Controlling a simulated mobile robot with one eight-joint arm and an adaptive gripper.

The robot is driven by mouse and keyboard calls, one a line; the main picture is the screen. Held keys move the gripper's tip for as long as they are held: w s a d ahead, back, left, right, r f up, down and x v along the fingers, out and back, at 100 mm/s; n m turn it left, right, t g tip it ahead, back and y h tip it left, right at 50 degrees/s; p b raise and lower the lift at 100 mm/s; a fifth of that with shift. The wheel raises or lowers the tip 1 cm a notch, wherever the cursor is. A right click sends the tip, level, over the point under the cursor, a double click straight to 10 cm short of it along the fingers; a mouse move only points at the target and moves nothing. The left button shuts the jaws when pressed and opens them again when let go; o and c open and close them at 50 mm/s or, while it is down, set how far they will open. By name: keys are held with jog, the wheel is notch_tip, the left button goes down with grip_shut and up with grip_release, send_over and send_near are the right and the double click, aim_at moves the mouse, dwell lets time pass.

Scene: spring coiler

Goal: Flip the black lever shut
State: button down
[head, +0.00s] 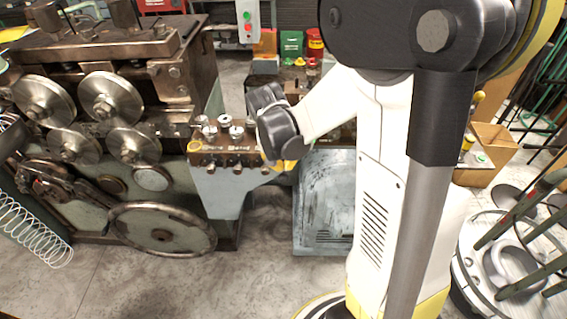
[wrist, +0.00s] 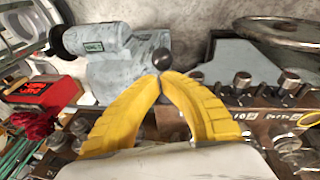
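A round black knob (wrist: 162,58), which looks like the end of the black lever, shows in the wrist view just beyond my fingertips. The lever's stem is hidden, and I cannot tell whether my fingers touch it. My gripper (wrist: 162,78) has its two yellow fingers brought together at the tips, with nothing visible between them. In the head view my gripper (head: 281,165) is at the right end of the brown control block (head: 213,158), and the lever is hidden there by my wrist.
Several metal knobs (head: 226,121) stand on the block, close beside my gripper. The coiling machine with its rollers (head: 110,98) and large handwheel (head: 162,229) is at left. A grey cabinet (head: 322,205) stands below right. A cardboard box (head: 488,150) is further right.

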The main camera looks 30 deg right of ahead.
aim_at(283, 176)
jog(key=shift+f, duration=0.1)
jog(key=shift+s+a+f+t+b, duration=0.2)
jog(key=shift+t+b, duration=0.1)
jog(key=shift+b, duration=0.2)
jog(key=shift+s+f+t+h+b, duration=0.15)
jog(key=shift+f+t+h+b, duration=0.15)
jog(key=shift+b, duration=0.1)
jog(key=f+b, duration=0.1)
jog(key=f+t+h+b, duration=0.1)
jog(key=b, duration=0.1)
jog(key=shift+s+a, duration=0.35)
jog(key=shift+s, duration=0.05)
jog(key=f+t+b, duration=0.1)
jog(key=f+t+h+b, duration=0.1)
jog(key=b, duration=0.1)
jog(key=s+t+h+b, duration=0.1)
jog(key=b, duration=0.1)
jog(key=shift+a+f, duration=0.3)
jog(key=shift+f, duration=0.1)
jog(key=shift+f+b, duration=0.95)
jog(key=shift+b, duration=0.2)
